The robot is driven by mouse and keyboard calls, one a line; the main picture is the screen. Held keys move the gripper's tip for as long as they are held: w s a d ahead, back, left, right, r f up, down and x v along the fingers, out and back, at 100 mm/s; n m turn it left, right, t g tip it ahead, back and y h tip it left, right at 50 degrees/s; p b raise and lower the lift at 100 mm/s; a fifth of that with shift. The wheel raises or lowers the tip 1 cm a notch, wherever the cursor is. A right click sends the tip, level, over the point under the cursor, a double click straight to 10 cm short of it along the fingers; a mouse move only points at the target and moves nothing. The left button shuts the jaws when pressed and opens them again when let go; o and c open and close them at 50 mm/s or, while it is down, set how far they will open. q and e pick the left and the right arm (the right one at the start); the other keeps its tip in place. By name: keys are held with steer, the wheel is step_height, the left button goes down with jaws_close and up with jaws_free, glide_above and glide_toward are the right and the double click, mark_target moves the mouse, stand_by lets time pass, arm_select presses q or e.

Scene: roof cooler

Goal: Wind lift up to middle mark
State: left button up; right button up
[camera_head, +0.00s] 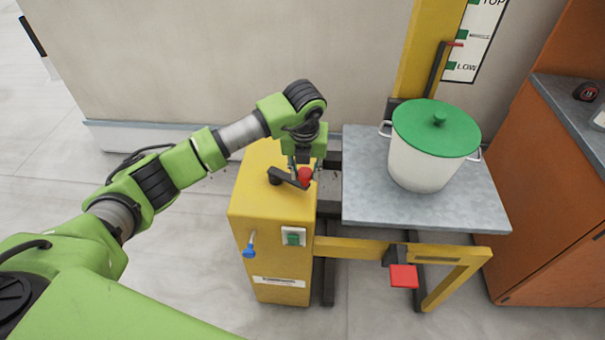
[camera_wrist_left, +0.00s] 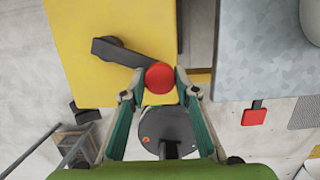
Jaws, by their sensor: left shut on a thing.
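The yellow lift (camera_head: 268,215) has a black crank arm (camera_head: 281,177) on top, ending in a red knob (camera_head: 306,174). My left gripper (camera_head: 303,163) is shut on the red knob from above. In the left wrist view, the fingers (camera_wrist_left: 159,92) stand at both sides of the knob (camera_wrist_left: 160,76), and the crank arm (camera_wrist_left: 118,50) points up-left from it. The grey platform (camera_head: 365,205) carries a white pot (camera_head: 422,168) with a green lid (camera_head: 437,126). A red pointer (camera_head: 455,44) on the mast is between LOW and the middle mark on the scale (camera_head: 472,45). My right gripper is not in view.
An orange cabinet (camera_head: 550,210) with a dark top stands close right of the platform. A blue-handled lever (camera_head: 249,250) and a green switch (camera_head: 293,237) are on the lift's front. A red pedal (camera_head: 404,276) sits low in front.

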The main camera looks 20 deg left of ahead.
arm_select(q)
steer(key=shift+w+d+r, duration=0.1)
steer(key=shift+w+d, duration=0.1)
steer(key=shift+w, duration=0.2)
steer(key=shift+w+d+r, duration=0.1)
steer(key=shift+w+d, duration=0.05)
steer(key=shift+w, duration=0.25)
steer(key=shift+w+b, duration=0.1)
steer(key=shift+b, duration=0.25)
steer(key=shift+w+b, duration=0.5)
steer(key=shift+w, duration=0.45)
